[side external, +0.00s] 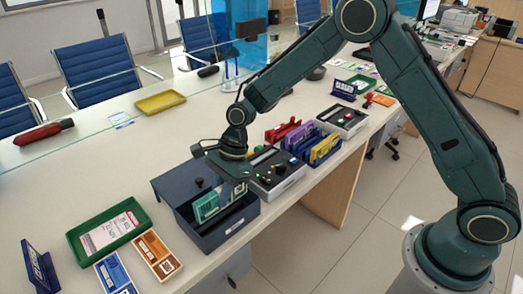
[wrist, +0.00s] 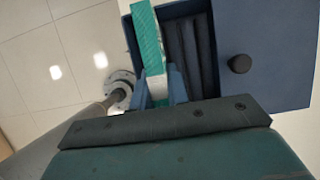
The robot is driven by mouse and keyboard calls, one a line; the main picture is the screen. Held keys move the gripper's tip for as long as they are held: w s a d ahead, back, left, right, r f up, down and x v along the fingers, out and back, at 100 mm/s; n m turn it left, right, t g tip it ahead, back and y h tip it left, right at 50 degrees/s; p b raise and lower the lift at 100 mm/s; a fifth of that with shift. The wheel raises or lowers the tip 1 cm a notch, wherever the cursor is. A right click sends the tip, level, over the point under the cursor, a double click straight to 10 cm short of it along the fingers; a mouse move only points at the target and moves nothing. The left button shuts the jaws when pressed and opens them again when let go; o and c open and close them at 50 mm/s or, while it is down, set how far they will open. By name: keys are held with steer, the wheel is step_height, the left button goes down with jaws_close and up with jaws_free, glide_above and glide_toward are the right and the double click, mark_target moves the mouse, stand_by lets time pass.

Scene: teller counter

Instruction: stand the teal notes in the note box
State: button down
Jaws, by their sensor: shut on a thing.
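The teal notes (side external: 207,207) are a flat teal-and-white bundle, held on edge at the open part of the dark blue note box (side external: 222,233). My gripper (side external: 231,183) is shut on them from above. In the wrist view the teal notes (wrist: 148,45) stand edge-up between my fingers (wrist: 160,88), over the left side of the note box (wrist: 185,9), beside its dark ribbed inside. Their lower edge is hidden, so I cannot tell whether they touch the floor of the box. A flat cover with a round black knob (wrist: 240,63) lies to the right of the opening.
A green tray (side external: 75,238) with a paper slip and blue and orange cards (side external: 157,254) lie left of the box. A dark tray with coloured items (side external: 275,175) stands close on the right, with upright coloured bundles (side external: 325,148) beyond. A yellow tray (side external: 160,102) lies behind.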

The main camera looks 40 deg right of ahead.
steer(key=shift+f, duration=3.6)
steer(key=c, duration=1.3)
jaws_free()
steer(key=shift+r, duration=0.1)
steer(key=shift+r, duration=3.45)
